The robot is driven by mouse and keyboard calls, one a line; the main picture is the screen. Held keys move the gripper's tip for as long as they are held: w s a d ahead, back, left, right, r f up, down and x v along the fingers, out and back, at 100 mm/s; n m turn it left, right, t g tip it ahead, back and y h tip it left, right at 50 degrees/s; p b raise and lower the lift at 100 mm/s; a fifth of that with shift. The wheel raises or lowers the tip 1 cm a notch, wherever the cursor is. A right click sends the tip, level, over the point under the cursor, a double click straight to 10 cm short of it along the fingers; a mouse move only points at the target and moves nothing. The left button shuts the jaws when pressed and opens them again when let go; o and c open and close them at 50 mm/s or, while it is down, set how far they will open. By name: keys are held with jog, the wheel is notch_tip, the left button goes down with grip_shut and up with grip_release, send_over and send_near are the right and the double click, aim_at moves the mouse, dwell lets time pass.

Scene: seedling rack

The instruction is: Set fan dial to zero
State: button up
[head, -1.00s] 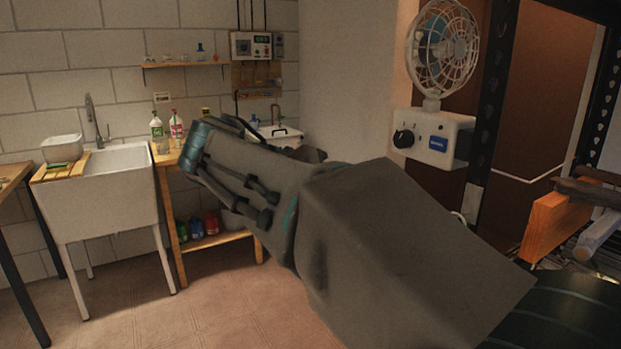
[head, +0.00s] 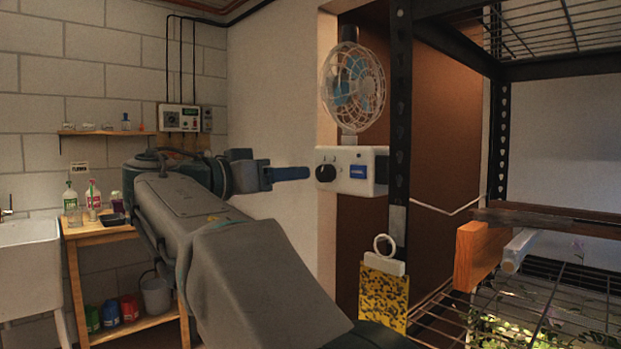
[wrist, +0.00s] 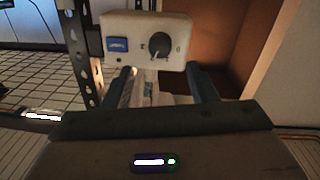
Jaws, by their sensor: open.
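The fan (head: 353,88) stands on a white control box (head: 372,166) beside a black rack post. The box has a black dial (head: 326,171) on its left and a blue switch to the right of it. In the wrist view the dial (wrist: 159,45) shows at the right of the box face, with a light pointer mark toward its lower edge. My gripper (head: 305,173) is close to the box in the head view. In the wrist view its two blue-grey fingers (wrist: 165,80) are apart, with nothing between them, below the box. Whether a fingertip touches the box is unclear.
The rack's black post (head: 399,130) stands just right of the fan. A yellow speckled card (head: 384,300) hangs below the box. A wooden block (head: 480,255) and wire shelf with seedlings are at right. A bench with bottles (head: 102,232) is at left.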

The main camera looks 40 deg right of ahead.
aim_at(321, 173)
jog(key=d, duration=0.6)
jog(key=shift+w+d, duration=0.1)
jog(key=shift+d, duration=0.15)
jog(key=c, duration=1)
